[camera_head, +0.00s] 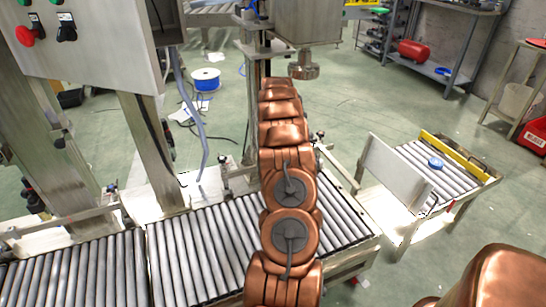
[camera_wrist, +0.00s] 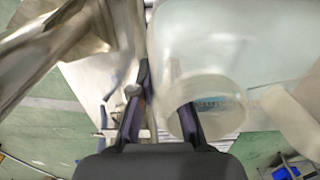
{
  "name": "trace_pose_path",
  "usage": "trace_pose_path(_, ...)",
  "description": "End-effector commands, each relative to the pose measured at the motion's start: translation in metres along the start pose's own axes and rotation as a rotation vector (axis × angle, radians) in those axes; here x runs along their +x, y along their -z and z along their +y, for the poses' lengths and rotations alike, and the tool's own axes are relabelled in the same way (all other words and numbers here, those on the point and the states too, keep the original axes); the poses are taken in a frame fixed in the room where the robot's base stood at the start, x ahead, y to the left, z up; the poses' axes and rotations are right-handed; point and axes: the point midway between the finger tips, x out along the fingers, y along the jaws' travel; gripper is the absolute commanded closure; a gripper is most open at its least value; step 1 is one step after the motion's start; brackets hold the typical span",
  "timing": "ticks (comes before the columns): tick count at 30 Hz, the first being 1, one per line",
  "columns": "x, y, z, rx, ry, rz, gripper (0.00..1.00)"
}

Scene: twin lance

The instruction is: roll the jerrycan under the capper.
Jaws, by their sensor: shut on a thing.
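The jerrycan (camera_wrist: 235,45) is a pale translucent body that fills the upper right of the wrist view, with a round, ring-like part low on it. My gripper (camera_wrist: 158,98) has its two dark fingers at the jerrycan's left edge, shut on it. The right finger is seen partly through the translucent wall, so the exact grip is unclear. In the head view the jerrycan and gripper are hidden behind my copper arm. The capper (camera_head: 303,71) shows there as a round metal head under a steel cylinder, just beyond the arm.
A roller conveyor (camera_head: 198,252) with side guide rails runs across the front. A control cabinet (camera_head: 100,40) stands at left. A short roller section (camera_head: 455,181) at right bears a blue round piece (camera_head: 436,163), with an upright metal plate (camera_head: 396,172) beside it.

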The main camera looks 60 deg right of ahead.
Motion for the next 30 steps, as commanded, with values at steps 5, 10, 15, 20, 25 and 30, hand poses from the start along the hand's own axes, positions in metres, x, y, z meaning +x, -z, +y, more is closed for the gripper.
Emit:
trace_pose_path(5,-0.0003,0.0004,0.0008,-0.002,-0.001,0.0,1.0)
trace_pose_path(10,-0.0001,0.0005,0.0006,-0.002,-0.001,0.0,1.0)
trace_pose_path(15,0.0,0.0005,0.0006,-0.002,-0.001,0.0,0.75)
trace_pose_path(20,0.0001,0.0,0.0002,-0.001,0.0,0.0,0.58)
trace_pose_path(25,0.0002,-0.0003,-0.0001,0.0,0.001,0.0,0.56)
trace_pose_path(30,0.0018,0.0001,0.0,0.0,0.001,0.002,0.56)
